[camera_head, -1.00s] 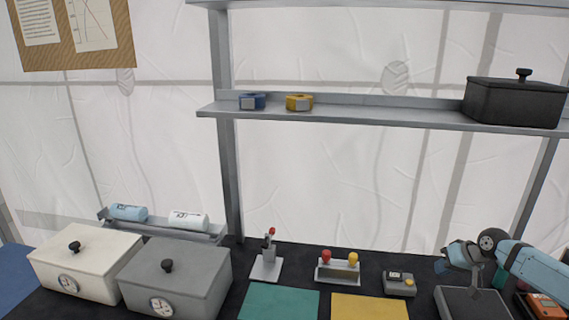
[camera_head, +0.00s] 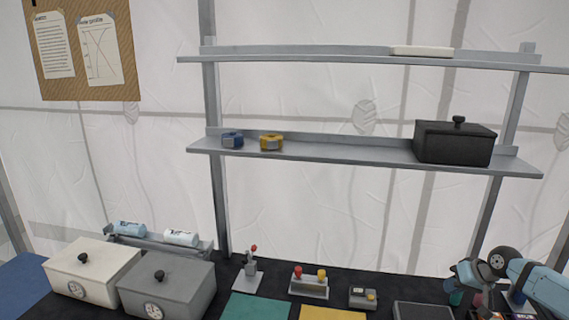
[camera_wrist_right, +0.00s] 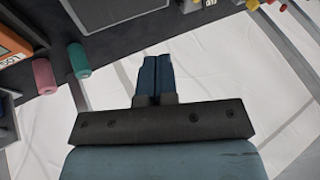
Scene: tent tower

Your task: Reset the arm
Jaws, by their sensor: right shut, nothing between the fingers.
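My right arm comes in at the right edge of the head view, pale blue with a dark round joint. Its gripper (camera_head: 462,278) hangs over the right end of the dark table, above the area beside a dark flat tray (camera_head: 422,311). In the right wrist view the two dark blue fingers (camera_wrist_right: 156,78) lie side by side, shut with nothing between them. They point toward the table's things and touch nothing that I can see. My left gripper is in neither view.
A white box (camera_head: 92,262) and a grey box (camera_head: 168,280) with dials stand at left. A shelf (camera_head: 330,155) behind holds two tape rolls and a black box (camera_head: 455,143).

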